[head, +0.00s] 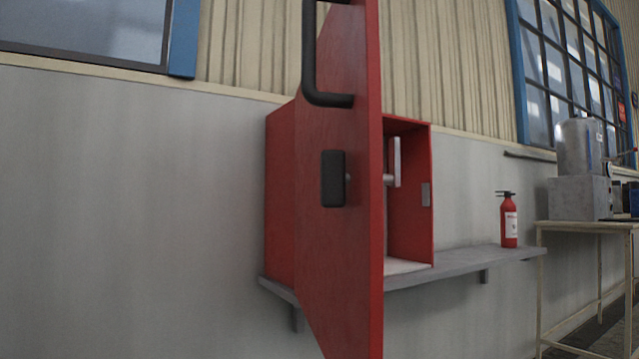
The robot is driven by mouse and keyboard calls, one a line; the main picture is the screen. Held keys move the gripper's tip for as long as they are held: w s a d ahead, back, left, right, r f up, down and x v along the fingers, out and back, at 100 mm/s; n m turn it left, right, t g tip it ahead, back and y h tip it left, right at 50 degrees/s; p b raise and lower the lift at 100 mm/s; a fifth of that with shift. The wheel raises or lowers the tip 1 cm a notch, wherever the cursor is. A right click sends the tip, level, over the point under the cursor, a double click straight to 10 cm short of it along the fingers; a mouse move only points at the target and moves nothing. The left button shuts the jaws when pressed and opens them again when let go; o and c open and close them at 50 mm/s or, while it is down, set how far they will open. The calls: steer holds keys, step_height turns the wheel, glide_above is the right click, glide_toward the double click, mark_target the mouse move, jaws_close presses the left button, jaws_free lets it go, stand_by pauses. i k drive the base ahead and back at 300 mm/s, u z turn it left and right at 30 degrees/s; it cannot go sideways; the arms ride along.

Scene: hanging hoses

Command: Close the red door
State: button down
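The red door (345,240) stands wide open, its edge toward me and its outer face turned to the left. It carries a black bar handle (313,60) near the top and a black block-shaped latch (333,178) at mid height. Behind the door is the red cabinet (281,200), which sits on a grey wall shelf. Its open inside (408,220) shows to the right of the door, with a pale fitting and a small grey plate on the right wall. The door hides much of the opening. My gripper is not in view.
The grey shelf (460,264) runs along the wall under the cabinet. A red fire extinguisher (509,222) stands on it to the right. A table (585,226) with metal equipment (580,180) is at the far right. The wall left of the door is clear.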

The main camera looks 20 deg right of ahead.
mark_target(338, 253)
steer(key=u, duration=0.65)
steer(key=k, duration=1.05)
steer(key=z, duration=0.75)
